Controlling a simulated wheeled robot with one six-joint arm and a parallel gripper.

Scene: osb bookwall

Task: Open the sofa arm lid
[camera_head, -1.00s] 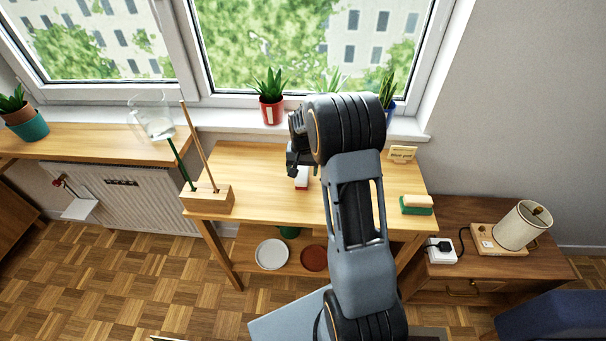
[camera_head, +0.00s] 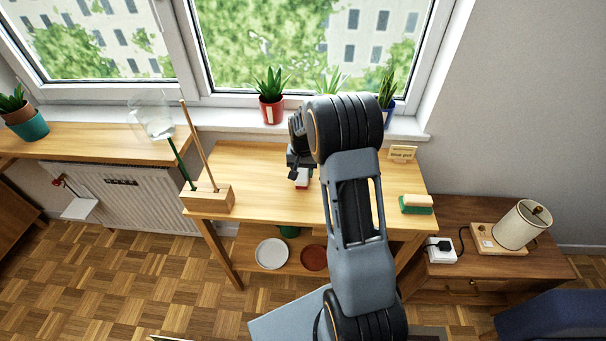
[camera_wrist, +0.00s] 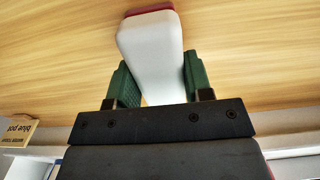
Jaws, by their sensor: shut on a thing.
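My gripper (camera_head: 299,168) is over the middle of the wooden table. In the wrist view, its green-padded fingers (camera_wrist: 156,72) are shut on a white block with a red end (camera_wrist: 150,45). The block also shows below the gripper in the head view (camera_head: 302,183); whether it touches the tabletop is unclear. A dark blue padded piece (camera_head: 552,318) at the lower right may be part of the sofa. I cannot make out an arm lid on it.
The table (camera_head: 260,204) holds a wooden stick holder (camera_head: 208,200), a green-based sponge (camera_head: 416,205) and a small sign (camera_head: 402,154). Potted plants, including one in a red pot (camera_head: 271,110), line the sill. Parquet is clear at lower left.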

